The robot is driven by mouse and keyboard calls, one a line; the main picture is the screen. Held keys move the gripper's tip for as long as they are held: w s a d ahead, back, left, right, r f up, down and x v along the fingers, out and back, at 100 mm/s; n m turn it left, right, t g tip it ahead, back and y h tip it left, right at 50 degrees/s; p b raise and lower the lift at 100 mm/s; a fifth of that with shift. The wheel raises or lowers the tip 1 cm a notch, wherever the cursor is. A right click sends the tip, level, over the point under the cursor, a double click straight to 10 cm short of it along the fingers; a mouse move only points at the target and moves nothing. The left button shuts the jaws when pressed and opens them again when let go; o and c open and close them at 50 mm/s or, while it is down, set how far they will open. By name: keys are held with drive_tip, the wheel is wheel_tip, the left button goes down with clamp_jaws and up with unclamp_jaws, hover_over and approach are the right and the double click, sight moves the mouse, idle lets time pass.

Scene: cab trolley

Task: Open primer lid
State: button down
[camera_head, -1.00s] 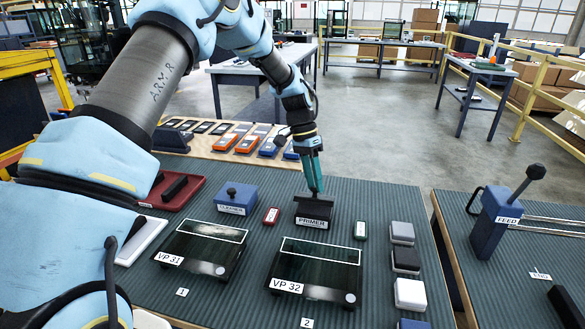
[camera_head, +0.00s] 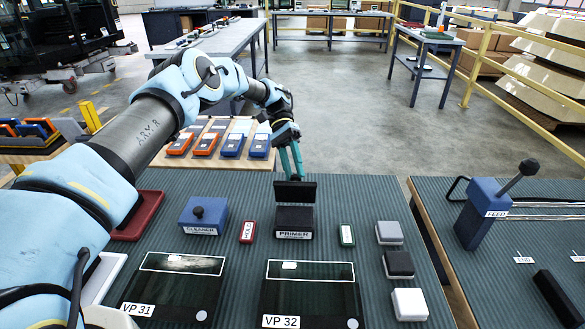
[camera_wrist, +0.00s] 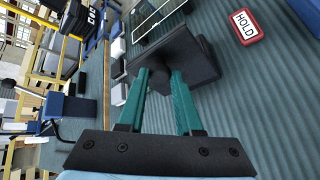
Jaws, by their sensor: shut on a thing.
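The black box labelled PRIMER (camera_head: 294,219) stands on the ribbed worktop in the head view. Its dark lid (camera_head: 295,191) stands up, roughly vertical, along the box's back edge. My gripper (camera_head: 291,174) is behind the raised lid, and its fingertips are partly hidden by it. In the wrist view my gripper (camera_wrist: 160,76) has its teal fingers on either side of a dark knob on the lid (camera_wrist: 196,62) and is shut on it. The inside of the box cannot be made out.
The blue CLEANER box (camera_head: 204,215) stands left of the primer box, with the red HOLD block (camera_head: 248,231) between them. A green-edged block (camera_head: 347,235) is to the right. Glass panels VP 31 (camera_head: 178,290) and VP 32 (camera_head: 310,295) lie in front. Phone-like devices (camera_head: 232,146) lie behind.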

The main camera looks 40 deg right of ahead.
drive_tip(key=shift+w+d+f+g, duration=0.2)
drive_tip(key=shift+w+g, duration=0.05)
drive_tip(key=shift+g, duration=0.05)
idle(0.4)
drive_tip(key=c, duration=0.6)
unclamp_jaws()
drive_tip(key=shift+d, duration=0.1)
drive_tip(key=shift+r, duration=0.1)
